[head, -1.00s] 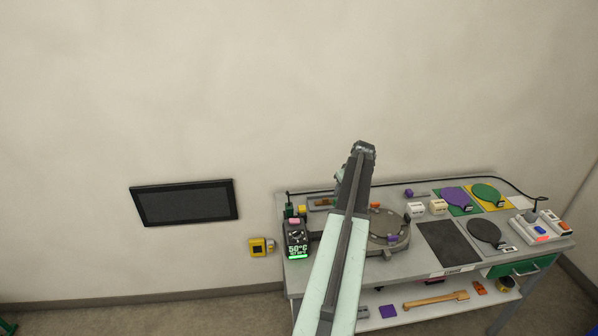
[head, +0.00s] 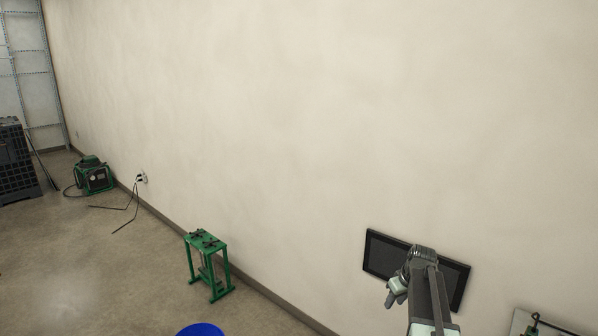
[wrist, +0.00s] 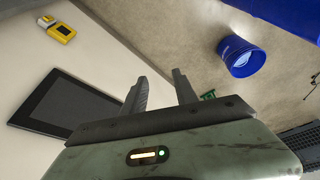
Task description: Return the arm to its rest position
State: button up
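My arm rises from the bottom right of the head view, with my gripper (head: 395,291) in front of the wall, by the dark wall screen (head: 455,283). In the wrist view my gripper (wrist: 160,84) shows two dark fingers standing apart, with nothing between them. The gripper is open and empty. Only a corner of the cart (head: 524,322) shows at the bottom right of the head view; the rest is out of frame.
A green stand (head: 207,265) is by the wall, with a blue bin (head: 200,329) in front of it. A green machine (head: 94,176) and dark crates (head: 14,160) stand far left. The wrist view shows a yellow wall box (wrist: 57,30). Open floor lies at left.

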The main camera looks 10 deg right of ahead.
jog(key=s+a+f+n+g+b, duration=0.1)
jog(key=a+f+n+b, duration=0.15)
jog(key=a, duration=1.35)
jog(key=s+a+f+g, duration=0.1)
jog(key=s+a, duration=0.3)
jog(key=a, duration=0.3)
jog(key=s+a+f, duration=0.2)
jog(key=s+a, duration=0.2)
jog(key=a, duration=0.4)
jog(key=s+d+m+g, duration=0.1)
jog(key=s+m, duration=0.3)
jog(key=s, duration=0.2)
jog(key=shift+d+r+g+h, duration=0.3)
jog(key=shift+d+r, duration=0.05)
jog(key=shift+w+d+m, duration=0.1)
jog(key=shift+m, duration=0.15)
